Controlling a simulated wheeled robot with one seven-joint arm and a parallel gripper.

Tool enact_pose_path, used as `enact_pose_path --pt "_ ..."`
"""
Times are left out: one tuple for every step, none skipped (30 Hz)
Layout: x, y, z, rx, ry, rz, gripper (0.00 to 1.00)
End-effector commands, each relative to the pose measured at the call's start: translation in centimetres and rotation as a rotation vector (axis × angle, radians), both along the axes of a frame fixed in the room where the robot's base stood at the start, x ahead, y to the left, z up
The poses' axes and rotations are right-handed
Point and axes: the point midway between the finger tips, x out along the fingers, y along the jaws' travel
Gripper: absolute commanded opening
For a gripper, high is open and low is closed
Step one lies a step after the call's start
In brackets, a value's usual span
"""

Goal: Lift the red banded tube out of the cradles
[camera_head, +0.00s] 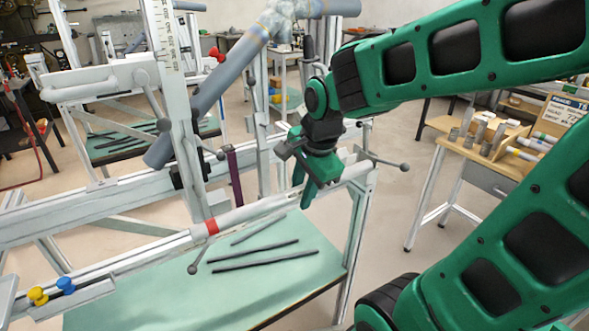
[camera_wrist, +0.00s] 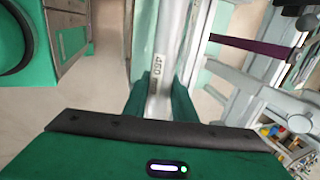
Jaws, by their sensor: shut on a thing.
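The red banded tube (camera_head: 245,212) is a pale grey tube with a red band near its left end. It lies along the front rail of the frame in the head view. My gripper (camera_head: 309,190) comes down on it from above, toward its right part, and is shut on it. In the wrist view the tube (camera_wrist: 161,72) runs between my two green fingers and bears a "450" mm label. My fingers hide part of it. I cannot tell whether it rests in the cradles or is slightly clear of them.
A slanted grey pipe (camera_head: 218,88) and an upright scale post (camera_head: 176,100) stand left of my gripper. A ball-ended handle (camera_head: 384,161) juts out at right. Dark rods (camera_head: 262,260) lie on the green shelf (camera_head: 150,300) below. A wooden bench (camera_head: 470,150) stands at right.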

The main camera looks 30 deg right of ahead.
Motion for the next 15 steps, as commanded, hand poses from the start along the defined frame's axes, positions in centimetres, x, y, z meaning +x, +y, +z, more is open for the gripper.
enact_pose_path --pt "0.1 0.0 0.4 0.000 -0.003 0.000 0.02" --pt "0.1 0.0 0.6 0.000 -0.003 0.000 0.02" --pt "0.1 0.0 0.8 0.000 -0.004 0.000 0.02" --pt "0.1 0.0 1.0 0.000 -0.004 0.000 0.02" --pt "0.1 0.0 1.1 0.000 -0.003 0.000 0.02" --pt "0.1 0.0 1.4 0.000 -0.002 0.000 0.02" --pt "0.1 0.0 1.5 0.000 -0.002 0.000 0.02" --pt "0.1 0.0 1.7 0.000 -0.003 0.000 0.02" --pt "0.1 0.0 2.0 0.000 -0.004 0.000 0.02" --pt "0.1 0.0 2.2 0.000 -0.004 0.001 0.02" --pt "0.1 0.0 2.4 0.000 -0.004 0.000 0.02" --pt "0.1 0.0 2.6 0.000 -0.003 0.001 0.02" --pt "0.1 0.0 2.8 0.000 -0.004 0.001 0.02" --pt "0.1 0.0 2.9 0.000 -0.004 0.001 0.02" --pt "0.1 0.0 3.2 0.000 -0.004 0.001 0.02"
